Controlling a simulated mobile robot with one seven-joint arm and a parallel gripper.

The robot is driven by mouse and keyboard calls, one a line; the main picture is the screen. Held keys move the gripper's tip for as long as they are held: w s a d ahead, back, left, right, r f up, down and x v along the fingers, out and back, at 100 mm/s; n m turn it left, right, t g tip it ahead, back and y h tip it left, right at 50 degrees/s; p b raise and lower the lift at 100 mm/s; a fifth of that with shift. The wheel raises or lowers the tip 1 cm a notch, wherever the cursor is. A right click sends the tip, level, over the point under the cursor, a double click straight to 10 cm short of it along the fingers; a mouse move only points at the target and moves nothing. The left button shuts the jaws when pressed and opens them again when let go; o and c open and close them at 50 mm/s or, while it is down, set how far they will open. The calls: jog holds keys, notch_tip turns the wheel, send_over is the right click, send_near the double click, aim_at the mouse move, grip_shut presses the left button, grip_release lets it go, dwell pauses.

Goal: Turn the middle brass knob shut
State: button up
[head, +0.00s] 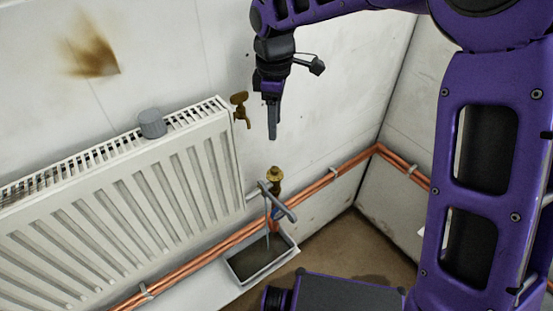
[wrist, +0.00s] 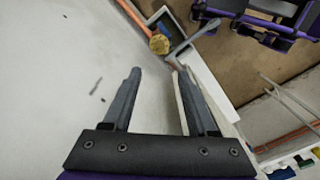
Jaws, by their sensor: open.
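A round brass knob (head: 275,173) sits on top of a valve above the copper pipe, just right of the radiator's lower corner. A grey lever or crossed rod (head: 278,203) is close below it. The knob also shows in the wrist view (wrist: 159,44), beyond my fingertips and roughly between them. My gripper (head: 272,136) points down above the knob, apart from it. In the wrist view my gripper (wrist: 158,72) is open with nothing between its fingers. A second brass piece, a tap (head: 240,100), is higher up by the radiator's top corner. I cannot tell which brass piece counts as the middle one.
A white radiator (head: 130,195) fills the left, with a grey cylinder (head: 152,123) on top. A grey tray (head: 262,262) of dark liquid lies below the valve. Copper pipes (head: 335,172) run along the wall into the corner. The wall right of the knob is clear.

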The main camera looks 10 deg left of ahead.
aim_at(275, 168)
notch_tip(275, 168, down, 15)
jog(key=shift+r, duration=0.1)
dwell(0.3)
grip_shut()
